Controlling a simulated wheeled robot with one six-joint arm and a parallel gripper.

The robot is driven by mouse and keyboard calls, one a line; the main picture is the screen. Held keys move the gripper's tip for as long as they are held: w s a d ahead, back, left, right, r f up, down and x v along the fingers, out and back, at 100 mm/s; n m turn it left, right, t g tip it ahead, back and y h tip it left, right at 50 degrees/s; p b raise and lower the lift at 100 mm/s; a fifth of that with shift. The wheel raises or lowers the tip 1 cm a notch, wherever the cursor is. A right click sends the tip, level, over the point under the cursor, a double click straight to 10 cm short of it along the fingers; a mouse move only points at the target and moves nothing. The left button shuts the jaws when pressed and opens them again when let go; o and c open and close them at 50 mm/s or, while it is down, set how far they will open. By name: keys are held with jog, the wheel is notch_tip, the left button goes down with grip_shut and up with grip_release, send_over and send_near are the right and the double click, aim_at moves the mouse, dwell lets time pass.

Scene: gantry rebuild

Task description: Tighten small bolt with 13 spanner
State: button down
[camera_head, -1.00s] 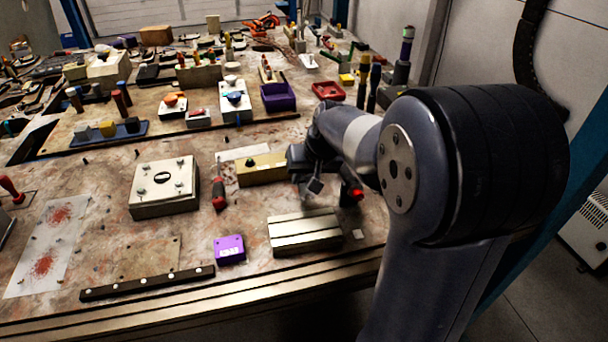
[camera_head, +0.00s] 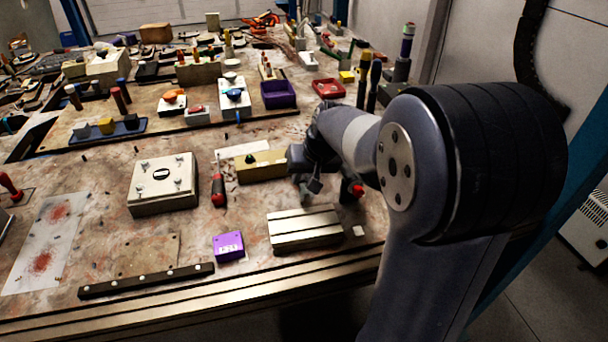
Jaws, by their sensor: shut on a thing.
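My gripper (camera_head: 308,186) is at the right of the bench, low over its top, just right of a brass-coloured block (camera_head: 263,166). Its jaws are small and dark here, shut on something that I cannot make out. A small dark bolt-like piece (camera_head: 250,159) stands on the block's left part. The gripper is at the block's right end; I cannot tell whether they touch. No 13 spanner can be clearly picked out.
A grooved metal block (camera_head: 304,228) lies in front of my gripper, with a purple box (camera_head: 228,246) to its left. A red-handled tool (camera_head: 218,190) lies beside the pale box. A dark strip (camera_head: 146,281) lies along the front edge. Trays and tools crowd the back.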

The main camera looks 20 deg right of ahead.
jog(key=shift+a+r+m+h+p, duration=0.15)
jog(key=shift+a+m+h+p, duration=0.15)
jog(key=shift+a+m+p, duration=0.45)
jog(key=shift+w+a+m, duration=0.1)
jog(key=shift+a+m, duration=0.15)
jog(key=shift+a, duration=0.2)
jog(key=shift+w+a+m+h+p, duration=0.1)
jog(key=shift+a+m+h+p, duration=0.25)
jog(key=shift+a+p, duration=0.2)
jog(key=shift+w+a+m+h, duration=0.25)
jog(key=shift+a+m, duration=0.35)
jog(key=shift+m, duration=0.15)
